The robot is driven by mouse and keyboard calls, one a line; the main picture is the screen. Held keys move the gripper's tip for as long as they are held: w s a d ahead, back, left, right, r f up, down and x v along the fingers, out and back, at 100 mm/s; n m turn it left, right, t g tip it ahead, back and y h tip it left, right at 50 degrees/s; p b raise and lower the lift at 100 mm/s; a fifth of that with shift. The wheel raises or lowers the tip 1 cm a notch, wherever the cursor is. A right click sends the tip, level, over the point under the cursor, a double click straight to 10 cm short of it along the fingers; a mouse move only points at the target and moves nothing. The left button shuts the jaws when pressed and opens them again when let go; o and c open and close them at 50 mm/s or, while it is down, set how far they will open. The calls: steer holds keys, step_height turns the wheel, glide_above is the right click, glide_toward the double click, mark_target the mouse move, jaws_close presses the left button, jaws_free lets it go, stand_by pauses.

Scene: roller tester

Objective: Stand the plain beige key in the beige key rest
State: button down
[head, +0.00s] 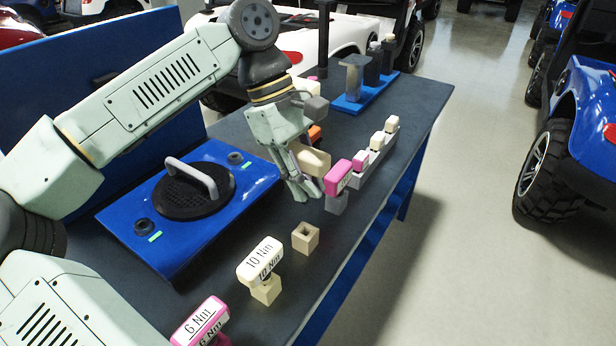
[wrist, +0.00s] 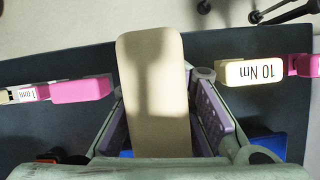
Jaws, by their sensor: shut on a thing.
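The plain beige key (head: 314,160) is held in my gripper (head: 302,188), above the table in the head view. In the wrist view the key's broad plain beige head (wrist: 152,85) lies between the fingers of my gripper (wrist: 160,92); its lower part is hidden. The beige key rest (head: 305,238) is a small square block with an open, empty hole on top. It stands on the table below and slightly right of my gripper in the head view, apart from the key.
A cream 10 Nm key (head: 261,258) and a pink 6 Nm key (head: 201,322) stand nearer the front. Another pink key (head: 338,178) stands close beside the held key. A grey rack (head: 376,152) with small keys is beyond. A blue roller plate (head: 215,228) lies left.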

mark_target(307, 203)
steer(key=shift+s+f, duration=0.1)
steer(key=shift+s, duration=0.05)
steer(key=shift+f+b, duration=2.35)
steer(key=shift+f, duration=0.5)
steer(key=shift+d, duration=0.1)
steer(key=shift+f+b, duration=0.25)
steer(key=shift+b, duration=0.15)
steer(key=shift+f+b, duration=1.15)
steer(key=shift+f, duration=0.25)
steer(key=shift+r+p, duration=0.9)
steer(key=shift+r, duration=0.55)
steer(key=shift+f+b, duration=0.15)
steer(key=shift+b, duration=0.2)
